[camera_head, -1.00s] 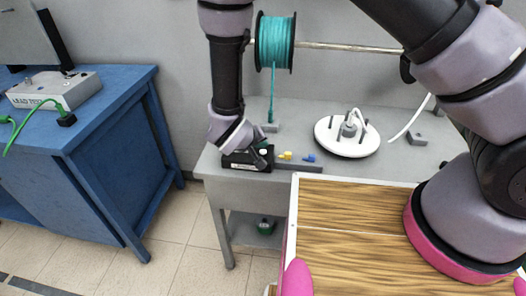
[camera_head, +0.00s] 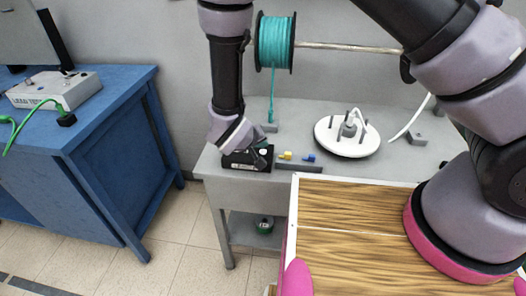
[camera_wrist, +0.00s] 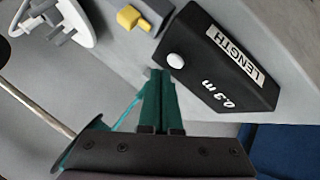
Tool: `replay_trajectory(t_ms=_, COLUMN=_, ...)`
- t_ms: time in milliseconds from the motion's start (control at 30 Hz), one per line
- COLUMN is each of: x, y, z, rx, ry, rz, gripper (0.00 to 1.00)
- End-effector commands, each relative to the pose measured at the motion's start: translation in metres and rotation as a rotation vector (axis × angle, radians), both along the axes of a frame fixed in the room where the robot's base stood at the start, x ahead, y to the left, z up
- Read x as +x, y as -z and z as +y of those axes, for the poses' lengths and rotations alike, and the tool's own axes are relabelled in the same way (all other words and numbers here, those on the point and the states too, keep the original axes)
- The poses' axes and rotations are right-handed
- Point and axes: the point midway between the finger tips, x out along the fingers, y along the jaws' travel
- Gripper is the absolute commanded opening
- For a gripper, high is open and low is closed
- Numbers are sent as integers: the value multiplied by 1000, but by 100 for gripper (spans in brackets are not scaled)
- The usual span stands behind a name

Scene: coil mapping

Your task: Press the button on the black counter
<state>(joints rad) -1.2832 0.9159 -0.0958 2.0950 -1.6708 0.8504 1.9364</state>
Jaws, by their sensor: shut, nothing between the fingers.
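The black counter (camera_wrist: 218,62) is a dark box marked "LENGTH" and "0.3 m" on its face in the wrist view. Its round white button (camera_wrist: 175,61) is at the box's left end. In the head view the counter (camera_head: 240,160) sits at the front left of the grey bench, partly covered by my wrist. My gripper (camera_wrist: 160,74) is shut and empty, its two green-black fingers together. The fingertips appear just below and left of the button in the wrist view. I cannot tell whether they touch the counter; the button shows uncovered.
A teal cable spool (camera_head: 275,42) hangs on a rod above the grey bench (camera_head: 390,170). Yellow (camera_head: 286,155) and blue (camera_head: 309,158) connectors lie right of the counter. A white round disc (camera_head: 347,137) stands farther right. A blue table (camera_head: 110,130) stands left.

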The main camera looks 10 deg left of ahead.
Motion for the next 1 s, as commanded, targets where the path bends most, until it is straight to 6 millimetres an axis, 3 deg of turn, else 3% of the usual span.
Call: replay_trajectory(t_ms=1000, x=0, y=10, z=0, rx=0, ry=0, rz=0, gripper=0)
